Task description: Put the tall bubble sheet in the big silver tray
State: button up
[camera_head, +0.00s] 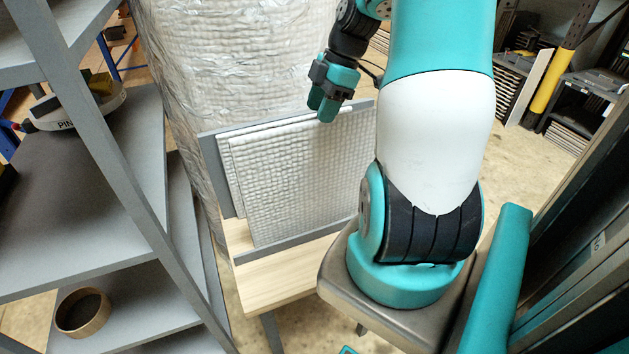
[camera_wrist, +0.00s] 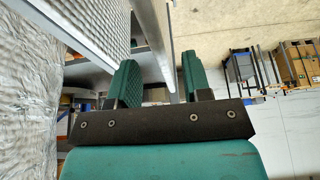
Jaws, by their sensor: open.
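Quilted whitish bubble sheets (camera_head: 300,180) stand upright, one behind another, in a grey holder (camera_head: 209,152) on a wooden-topped bench. I cannot tell for sure which is the tall one. My gripper (camera_head: 322,103) is open near the top right of the sheets in the head view. In the wrist view, my gripper (camera_wrist: 158,78) has its fingers apart, with a grey panel edge (camera_wrist: 157,40) running between them in the picture; contact cannot be told. A quilted sheet (camera_wrist: 92,22) shows at upper left there. I cannot identify the big silver tray with certainty.
A large foil-wrapped roll (camera_head: 235,60) stands behind the holder. Grey shelving (camera_head: 80,200) with a round wooden ring (camera_head: 83,312) fills the left. The wooden bench top (camera_head: 270,280) is bare in front. Dark racks stand at right.

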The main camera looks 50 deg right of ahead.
aim_at(314, 126)
jog(key=p+x, duration=0.1)
jog(key=x, duration=0.2)
jog(key=shift+w+a+f, duration=0.1)
jog(key=shift+a+f, duration=0.05)
jog(key=shift+f, duration=0.45)
jog(key=shift+f, duration=0.2)
grip_shut()
